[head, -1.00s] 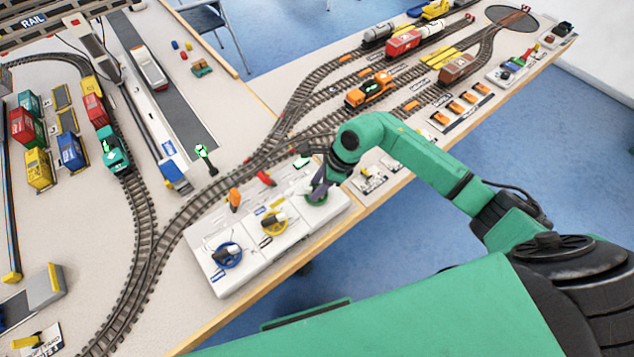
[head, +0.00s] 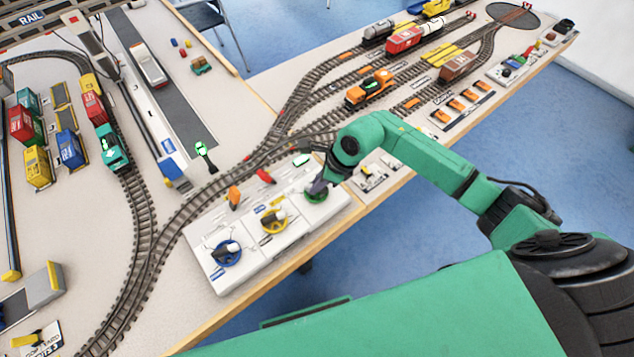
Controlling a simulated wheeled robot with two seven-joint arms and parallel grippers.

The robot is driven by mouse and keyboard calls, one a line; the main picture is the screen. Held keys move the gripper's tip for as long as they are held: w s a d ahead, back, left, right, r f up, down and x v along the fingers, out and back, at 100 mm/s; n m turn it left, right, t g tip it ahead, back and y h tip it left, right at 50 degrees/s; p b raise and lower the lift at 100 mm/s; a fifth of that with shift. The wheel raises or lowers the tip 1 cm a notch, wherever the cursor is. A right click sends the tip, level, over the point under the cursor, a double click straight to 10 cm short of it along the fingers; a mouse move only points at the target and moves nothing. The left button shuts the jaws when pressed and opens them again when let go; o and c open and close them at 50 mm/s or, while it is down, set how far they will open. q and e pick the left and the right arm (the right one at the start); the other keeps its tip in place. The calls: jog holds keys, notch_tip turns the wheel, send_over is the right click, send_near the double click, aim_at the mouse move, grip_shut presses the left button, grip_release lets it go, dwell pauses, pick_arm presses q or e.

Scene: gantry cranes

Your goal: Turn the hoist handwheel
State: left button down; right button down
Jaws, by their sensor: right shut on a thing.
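A white control panel (head: 268,252) sits at the table's front edge with three handwheels in a row. The blue handwheel (head: 226,251) is at the left, the yellow one (head: 273,221) in the middle, and the green one (head: 313,197) at the right. I cannot read which label says hoist. My right gripper (head: 316,187) comes down onto the green handwheel and is shut on it. The gripper and wrist hide part of that wheel and its knob. My left gripper is not in view.
An orange lever (head: 234,197) and a red lever (head: 265,176) stand behind the wheels. Curved track (head: 210,188) runs close behind the panel. A green-lit signal (head: 204,154) stands beyond it. Containers (head: 39,165) and a train are at the left.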

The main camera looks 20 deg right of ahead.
jog(key=m+t, duration=0.1)
jog(key=m, duration=0.1)
jog(key=m+h+b, duration=0.1)
jog(key=m, duration=0.2)
jog(key=shift+t, duration=0.4)
jog(key=m+h+b, duration=0.1)
jog(key=m, duration=0.1)
jog(key=m+h+b, duration=0.1)
jog(key=m, duration=0.2)
jog(key=shift+a+t+b, duration=0.1)
jog(key=shift+t+b, duration=0.25)
jog(key=shift+t, duration=0.05)
jog(key=shift+r+m, duration=0.1)
jog(key=shift+m, duration=0.4)
jog(key=c, duration=0.9)
grip_release()
jog(key=b+v, duration=0.1)
jog(key=v, duration=1.3)
jog(key=shift+a+r+b, duration=0.1)
jog(key=shift+r+b, duration=0.15)
jog(key=shift+b, duration=0.05)
